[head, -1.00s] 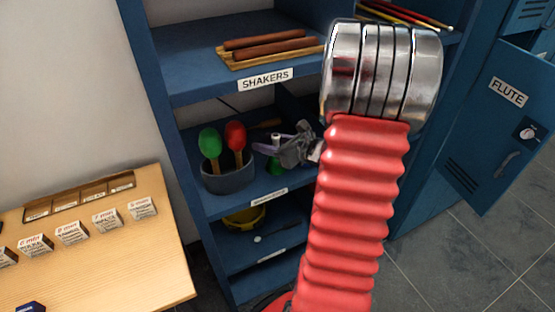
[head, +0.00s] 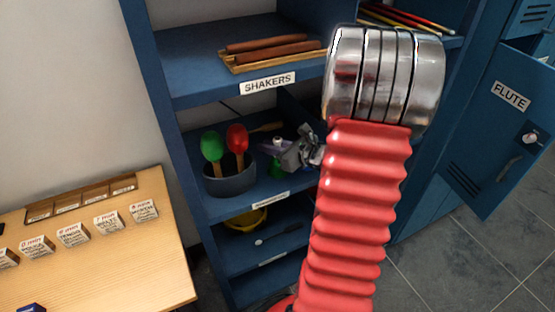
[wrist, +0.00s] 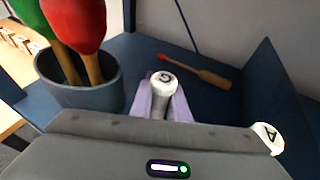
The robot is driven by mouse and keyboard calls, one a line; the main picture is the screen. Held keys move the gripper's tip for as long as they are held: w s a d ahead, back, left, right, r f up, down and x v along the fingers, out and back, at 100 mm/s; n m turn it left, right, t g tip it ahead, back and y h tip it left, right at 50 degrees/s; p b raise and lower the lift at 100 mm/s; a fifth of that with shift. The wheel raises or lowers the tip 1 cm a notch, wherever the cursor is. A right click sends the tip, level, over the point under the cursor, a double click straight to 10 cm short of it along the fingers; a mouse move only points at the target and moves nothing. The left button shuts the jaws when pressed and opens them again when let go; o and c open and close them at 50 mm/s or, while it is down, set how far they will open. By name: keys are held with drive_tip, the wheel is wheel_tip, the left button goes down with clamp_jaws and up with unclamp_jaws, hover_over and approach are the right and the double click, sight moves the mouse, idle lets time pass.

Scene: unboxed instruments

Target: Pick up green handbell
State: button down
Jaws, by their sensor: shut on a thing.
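The green handbell (head: 276,168) stands on the middle shelf in the head view, mostly hidden by my gripper. Its handle has a white cap marked with a letter that looks like G, seen in the wrist view (wrist: 163,82). My gripper (head: 276,147) reaches into the shelf from the right, with pale purple fingers on the handle just below the cap. In the wrist view the fingers (wrist: 160,103) lie on both sides of the handle, shut on it. The bell's body is hidden there by my gripper. The bell looks upright.
A grey cup (head: 230,180) with a green and a red mallet stands close on the left. A red-tipped wooden stick (wrist: 203,73) lies behind. A white cap marked A (wrist: 268,138) shows at the right. The SHAKERS shelf (head: 200,80) is overhead.

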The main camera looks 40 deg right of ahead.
drive_tip(key=shift+r, duration=0.1)
drive_tip(key=shift+r, duration=0.8)
drive_tip(key=s+d+r, duration=0.1)
drive_tip(key=s+d, duration=0.1)
drive_tip(key=s, duration=1.6)
drive_tip(key=shift+r, duration=0.35)
